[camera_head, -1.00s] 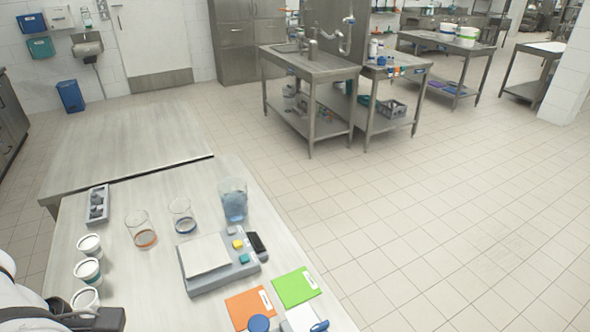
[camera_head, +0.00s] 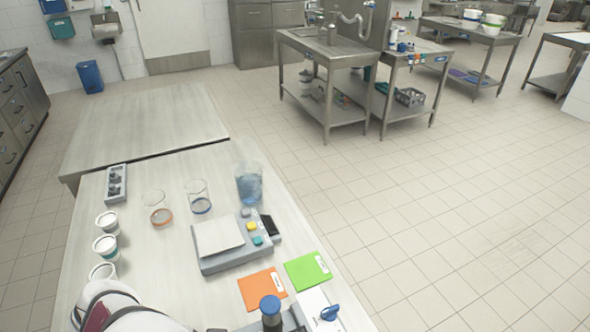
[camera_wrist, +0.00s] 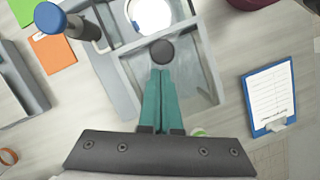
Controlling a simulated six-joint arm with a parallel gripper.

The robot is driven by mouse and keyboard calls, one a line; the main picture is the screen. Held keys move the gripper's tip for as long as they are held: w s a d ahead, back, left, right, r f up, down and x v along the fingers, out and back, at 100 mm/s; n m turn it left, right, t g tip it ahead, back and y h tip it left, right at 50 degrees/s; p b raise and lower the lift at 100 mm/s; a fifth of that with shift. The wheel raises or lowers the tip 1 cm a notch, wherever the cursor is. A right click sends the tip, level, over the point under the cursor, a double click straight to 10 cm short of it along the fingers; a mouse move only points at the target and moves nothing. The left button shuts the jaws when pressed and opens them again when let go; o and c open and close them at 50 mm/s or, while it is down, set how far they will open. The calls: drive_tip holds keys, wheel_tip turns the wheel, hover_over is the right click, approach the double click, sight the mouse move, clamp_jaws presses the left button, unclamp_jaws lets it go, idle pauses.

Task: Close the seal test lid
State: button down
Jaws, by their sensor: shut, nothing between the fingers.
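In the wrist view, the seal tester has a grey frame and a clear panel (camera_wrist: 197,75), taken to be its lid. A dark round knob (camera_wrist: 162,52) sits at the panel's edge. Above it is a bright white round piece (camera_wrist: 150,14). I cannot tell how far the lid is open. My gripper (camera_wrist: 162,71) has teal fingers held together with nothing between them. Its tips are right beside the dark knob, and I cannot tell if they touch it. The head view does not clearly show the tester or my fingers.
A blue-topped post (camera_wrist: 50,18) stands left of the tester and also shows in the head view (camera_head: 270,305). A white device with a blue lever (camera_head: 318,310) is beside it. A scale (camera_head: 218,238), beakers and cups are farther back. A blue clipboard (camera_wrist: 270,97) lies to the right.

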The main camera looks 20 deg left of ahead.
drive_tip(key=w+d, duration=0.9)
drive_tip(key=shift+w+d, duration=0.15)
drive_tip(key=shift+d, duration=0.05)
